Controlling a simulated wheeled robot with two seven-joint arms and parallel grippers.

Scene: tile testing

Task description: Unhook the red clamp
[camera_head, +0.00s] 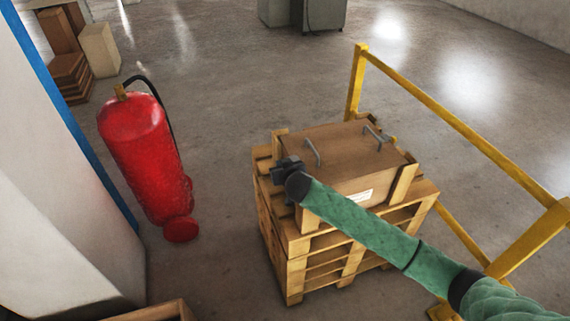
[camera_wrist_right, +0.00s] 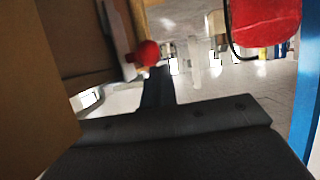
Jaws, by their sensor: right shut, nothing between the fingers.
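A wooden crate (camera_head: 340,150) with two metal handles on its lid stands on stacked pallets. In the right wrist view, a red ball-shaped knob (camera_wrist_right: 148,53) sits beside a grey metal part (camera_wrist_right: 116,40) on the crate's side; I take it for the red clamp's end. In the head view the clamp is hidden behind my right gripper. My right gripper (camera_head: 284,166) is at the crate's left end. Its dark fingers (camera_wrist_right: 157,88) are shut and empty, with their tips just below the knob in the wrist view. I cannot tell whether they touch it. My left gripper is not in view.
A red fire extinguisher (camera_head: 140,150) stands to the left, apart from the pallets (camera_head: 290,262). A yellow railing (camera_head: 450,120) runs behind and right of the crate. A white pillar (camera_head: 50,200) with a blue edge is at far left. Open floor lies between extinguisher and pallets.

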